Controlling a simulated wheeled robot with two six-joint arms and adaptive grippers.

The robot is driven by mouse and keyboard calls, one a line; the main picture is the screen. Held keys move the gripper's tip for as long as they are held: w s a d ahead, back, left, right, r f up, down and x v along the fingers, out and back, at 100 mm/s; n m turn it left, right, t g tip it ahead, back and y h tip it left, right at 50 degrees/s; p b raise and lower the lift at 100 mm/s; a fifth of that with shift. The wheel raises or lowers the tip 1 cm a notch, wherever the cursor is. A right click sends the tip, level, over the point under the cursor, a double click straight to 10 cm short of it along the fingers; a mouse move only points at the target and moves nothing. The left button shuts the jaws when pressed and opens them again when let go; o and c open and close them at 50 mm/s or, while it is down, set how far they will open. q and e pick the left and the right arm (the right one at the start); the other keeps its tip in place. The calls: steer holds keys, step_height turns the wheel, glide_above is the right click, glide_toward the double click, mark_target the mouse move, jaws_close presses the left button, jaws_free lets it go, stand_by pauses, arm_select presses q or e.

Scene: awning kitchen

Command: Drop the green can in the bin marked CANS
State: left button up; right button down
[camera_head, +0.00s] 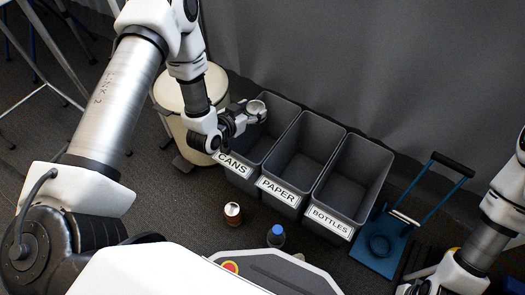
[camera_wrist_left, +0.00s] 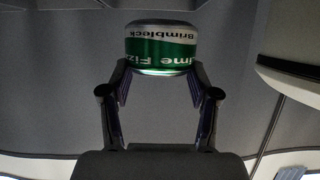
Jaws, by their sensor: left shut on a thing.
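The green can (camera_head: 257,107) is gripped at the far end of my left gripper (camera_head: 248,112), over the open top of the bin marked CANS (camera_head: 238,170). In the left wrist view the green and silver can (camera_wrist_left: 161,48) sits between the two fingertips of my left gripper (camera_wrist_left: 161,75), which are shut on it. Its label text appears upside down there. In the head view only the can's silvery top shows clearly. My right arm shows at the right edge, but its fingers are not in view.
The PAPER bin (camera_head: 279,191) and BOTTLES bin (camera_head: 329,219) stand beside the CANS bin. A brown can (camera_head: 233,213) and a blue-capped bottle (camera_head: 276,236) stand in front. A round cream container (camera_head: 172,92) is left; a blue trolley (camera_head: 384,243) is right.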

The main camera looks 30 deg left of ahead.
arm_select(q)
steer(key=o, duration=1)
steer(key=v, duration=1.2)
steer(key=shift+s+f, duration=0.1)
